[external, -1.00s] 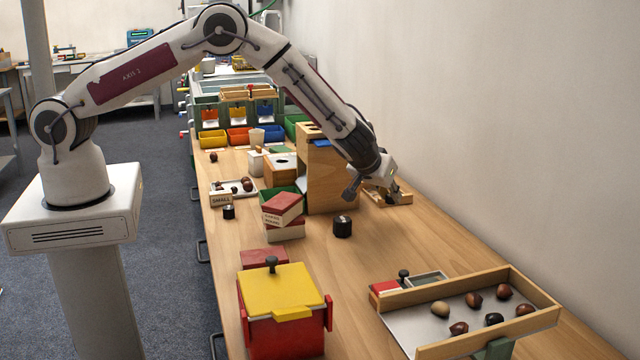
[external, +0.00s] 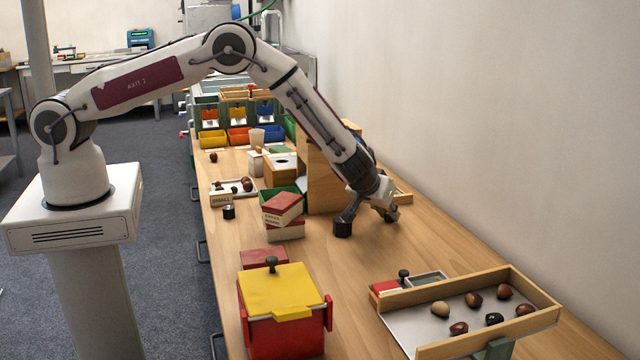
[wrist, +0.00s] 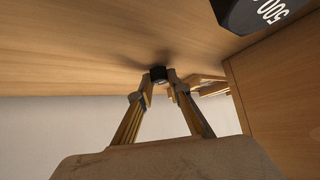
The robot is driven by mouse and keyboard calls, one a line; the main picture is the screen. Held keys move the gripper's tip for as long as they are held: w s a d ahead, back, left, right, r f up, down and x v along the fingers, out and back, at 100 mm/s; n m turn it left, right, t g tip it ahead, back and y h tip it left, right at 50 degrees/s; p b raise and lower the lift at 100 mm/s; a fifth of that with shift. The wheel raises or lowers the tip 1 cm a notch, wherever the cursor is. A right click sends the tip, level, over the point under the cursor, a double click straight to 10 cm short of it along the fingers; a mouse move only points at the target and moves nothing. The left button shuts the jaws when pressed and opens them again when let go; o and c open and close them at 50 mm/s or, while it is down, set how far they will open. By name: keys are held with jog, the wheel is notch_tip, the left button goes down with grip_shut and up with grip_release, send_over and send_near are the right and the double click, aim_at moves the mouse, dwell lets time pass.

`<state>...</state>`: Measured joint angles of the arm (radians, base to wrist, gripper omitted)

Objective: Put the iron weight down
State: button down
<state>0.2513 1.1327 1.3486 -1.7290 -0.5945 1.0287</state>
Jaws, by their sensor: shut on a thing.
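A small black iron weight (wrist: 158,75) is between the fingertips of my gripper (wrist: 159,82) in the wrist view. The fingers are shut on it. A soft shadow lies on the table by it; I cannot tell whether it touches the wood.
The tall wooden box (external: 322,182) stands close on the left, with a low wooden frame (external: 404,196) behind my gripper. Red boxes (external: 283,207), a yellow-lidded red pot (external: 280,290) and a chestnut tray (external: 420,325) stand nearer. Bare table (external: 400,250) lies in front.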

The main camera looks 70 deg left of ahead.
jog(key=shift+f, duration=0.3)
jog(key=c, duration=1.9)
grip_release()
jog(key=shift+r, duration=0.15)
jog(key=shift+s+d+r, duration=0.3)
jog(key=shift+s+r, duration=0.05)
jog(key=shift+r, duration=0.2)
jog(key=v, duration=1)
jog(key=shift+s+r, duration=0.15)
jog(key=shift+s, duration=0.05)
jog(key=shift+d, duration=0.15)
